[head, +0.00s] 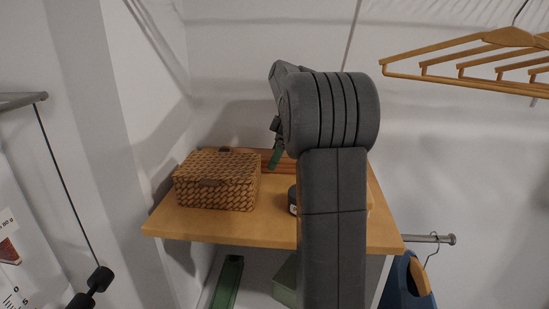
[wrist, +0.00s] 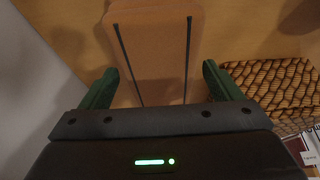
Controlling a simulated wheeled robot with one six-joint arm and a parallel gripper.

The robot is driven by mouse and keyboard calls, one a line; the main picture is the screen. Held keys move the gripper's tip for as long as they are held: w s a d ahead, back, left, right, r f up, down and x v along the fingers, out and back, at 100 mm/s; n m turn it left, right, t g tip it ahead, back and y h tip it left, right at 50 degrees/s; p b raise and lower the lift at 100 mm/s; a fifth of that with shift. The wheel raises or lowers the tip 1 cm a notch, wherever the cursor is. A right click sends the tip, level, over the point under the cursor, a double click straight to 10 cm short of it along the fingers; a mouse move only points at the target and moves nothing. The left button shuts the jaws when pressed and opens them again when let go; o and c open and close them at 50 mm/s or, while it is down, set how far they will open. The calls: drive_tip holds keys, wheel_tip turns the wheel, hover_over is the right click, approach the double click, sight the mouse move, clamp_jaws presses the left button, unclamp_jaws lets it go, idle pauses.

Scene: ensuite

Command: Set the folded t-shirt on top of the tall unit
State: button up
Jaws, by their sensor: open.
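The tall unit has a wooden top (head: 220,226), and its wood also shows in the wrist view (wrist: 240,35). A flat orange-brown thing with two dark stripes (wrist: 152,40) lies on that top; it may be the folded t-shirt, but I cannot be sure. In the head view a reddish strip of it (head: 268,160) seems to show behind the basket. My gripper (wrist: 160,70) is open, with its green fingers apart on either side of the striped thing. My arm hides much of the top in the head view, including most of my gripper.
A woven basket (head: 215,180) stands on the top at the left, close to my gripper in the wrist view (wrist: 275,85). A dark round item (head: 293,200) is partly behind my arm. Wooden hangers (head: 470,55) hang at upper right. Walls close in behind and left.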

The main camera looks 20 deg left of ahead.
drive_tip(key=v, duration=1)
drive_tip(key=shift+r, duration=0.3)
drive_tip(key=shift+d, duration=0.15)
idle(0.6)
